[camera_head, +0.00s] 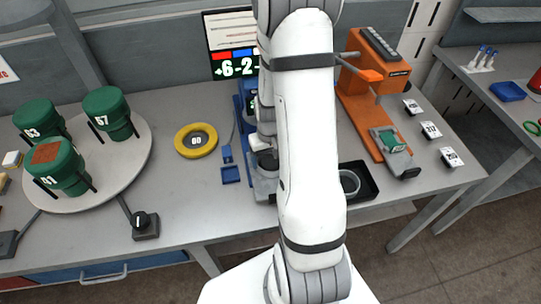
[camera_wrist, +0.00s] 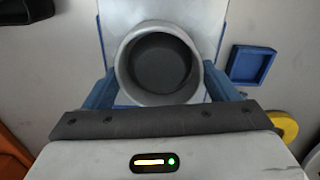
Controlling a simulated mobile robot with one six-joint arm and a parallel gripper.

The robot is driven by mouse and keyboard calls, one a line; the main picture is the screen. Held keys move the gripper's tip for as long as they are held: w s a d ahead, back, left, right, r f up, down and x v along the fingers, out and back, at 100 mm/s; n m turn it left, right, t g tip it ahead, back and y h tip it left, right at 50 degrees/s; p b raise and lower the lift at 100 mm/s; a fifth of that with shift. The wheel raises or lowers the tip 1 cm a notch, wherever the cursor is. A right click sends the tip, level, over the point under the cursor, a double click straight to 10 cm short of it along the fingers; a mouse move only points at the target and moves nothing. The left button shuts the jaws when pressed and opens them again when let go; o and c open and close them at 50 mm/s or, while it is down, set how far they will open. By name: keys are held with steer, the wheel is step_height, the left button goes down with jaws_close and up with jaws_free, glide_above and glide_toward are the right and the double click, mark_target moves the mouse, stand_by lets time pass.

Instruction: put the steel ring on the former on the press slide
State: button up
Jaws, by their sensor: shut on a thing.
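In the wrist view, my gripper (camera_wrist: 160,88) is shut on the steel ring (camera_wrist: 125,62), a pale grey band with one blue finger on each side. The dark round former (camera_wrist: 160,63) shows through the ring's opening, over the light grey press slide (camera_wrist: 205,15). I cannot tell whether the ring is seated around the former or still above it. In the head view, the press slide (camera_head: 264,187) shows beside my white arm, which hides most of the gripper and ring.
A black tray (camera_head: 372,180) with another grey ring (camera_head: 349,182) lies right of my arm. A small blue tray (camera_head: 230,175) and yellow ring (camera_head: 196,140) lie left. An orange press (camera_head: 365,115) stands right; a turntable (camera_head: 135,155) with green drums is far left.

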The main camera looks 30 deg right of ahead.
mark_target(270, 161)
steer(key=shift+f, duration=0.2)
steer(key=o, duration=1)
steer(key=shift+r, duration=0.1)
step_height(270, 161, up, 12)
steer(key=b, duration=0.1)
steer(key=s+a+r+t, duration=0.1)
steer(key=s+a+r, duration=0.3)
steer(key=s+a+r+n+t, duration=0.1)
steer(key=s+a+r, duration=0.3)
steer(key=r, duration=0.1)
steer(key=s+a+r+t, duration=0.1)
steer(key=s+a+r, duration=0.2)
steer(key=s+r, duration=0.1)
steer(key=shift+s+a+r+n+t, duration=0.2)
steer(key=shift+s+a+n+t, duration=0.15)
steer(key=shift+s, duration=0.2)
steer(key=shift+f, duration=0.1)
